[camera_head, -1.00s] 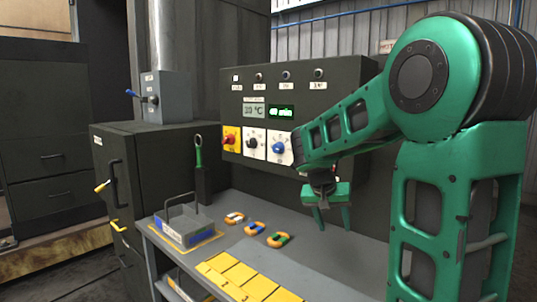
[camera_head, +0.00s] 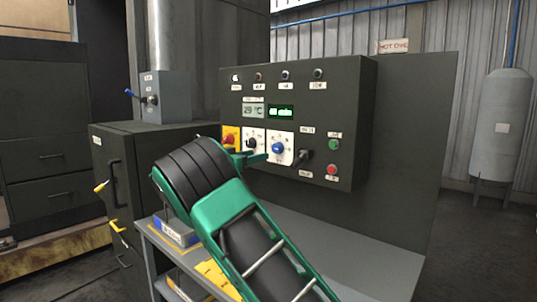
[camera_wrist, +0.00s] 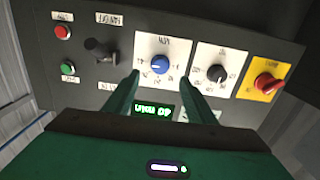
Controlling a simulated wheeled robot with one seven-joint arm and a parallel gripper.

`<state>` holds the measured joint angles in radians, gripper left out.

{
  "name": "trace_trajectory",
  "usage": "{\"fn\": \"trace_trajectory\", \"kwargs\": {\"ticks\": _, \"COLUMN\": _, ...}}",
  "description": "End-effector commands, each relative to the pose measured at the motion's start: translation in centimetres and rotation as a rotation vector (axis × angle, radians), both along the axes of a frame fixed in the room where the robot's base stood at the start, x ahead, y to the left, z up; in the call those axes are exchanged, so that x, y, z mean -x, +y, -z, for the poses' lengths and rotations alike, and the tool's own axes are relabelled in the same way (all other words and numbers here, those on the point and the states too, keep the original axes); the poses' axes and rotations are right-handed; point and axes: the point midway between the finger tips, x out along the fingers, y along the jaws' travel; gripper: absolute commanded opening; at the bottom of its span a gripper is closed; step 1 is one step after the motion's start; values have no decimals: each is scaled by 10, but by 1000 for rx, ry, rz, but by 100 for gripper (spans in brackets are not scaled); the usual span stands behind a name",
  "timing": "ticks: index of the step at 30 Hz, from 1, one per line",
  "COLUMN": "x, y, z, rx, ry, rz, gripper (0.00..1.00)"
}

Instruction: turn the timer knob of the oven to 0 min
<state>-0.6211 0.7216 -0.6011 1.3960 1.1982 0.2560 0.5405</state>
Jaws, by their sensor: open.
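The timer knob (camera_head: 277,147) is a blue knob on a white dial plate on the front of the oven's dark control panel. It also shows in the wrist view (camera_wrist: 160,64), upside down, near the opening between my fingertips. My gripper (camera_head: 256,154) is open, with its green fingers reaching towards the panel, close to the dials. In the wrist view my gripper (camera_wrist: 158,76) has one fingertip on each side below the blue knob; I cannot tell whether they touch. The green timer display (camera_wrist: 154,110) reads 40 min.
A black knob (camera_wrist: 216,74) on a white plate and a red knob (camera_wrist: 265,84) on a yellow plate sit beside the timer. A black lever switch (camera_head: 301,158), a green button (camera_head: 334,144) and a red button (camera_head: 331,169) are on the panel's other side.

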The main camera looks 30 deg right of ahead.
Motion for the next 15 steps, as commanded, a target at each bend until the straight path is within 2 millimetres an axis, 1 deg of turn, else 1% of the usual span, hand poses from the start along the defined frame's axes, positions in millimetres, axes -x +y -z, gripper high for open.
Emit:
{"fn": "trace_trajectory", "kwargs": {"ticks": 2, "x": -1, "y": 3, "z": -4, "rx": 14, "ry": -16, "rz": 3, "gripper": 51}}
{"fn": "trace_trajectory", "kwargs": {"ticks": 5, "x": -3, "y": -2, "z": -5, "rx": 20, "ry": -21, "rz": 6, "gripper": 51}}
{"fn": "trace_trajectory", "kwargs": {"ticks": 8, "x": -7, "y": -13, "z": -5, "rx": 18, "ry": -20, "rz": 6, "gripper": 51}}
{"fn": "trace_trajectory", "kwargs": {"ticks": 15, "x": -22, "y": -54, "z": -4, "rx": 18, "ry": -19, "rz": 7, "gripper": 51}}
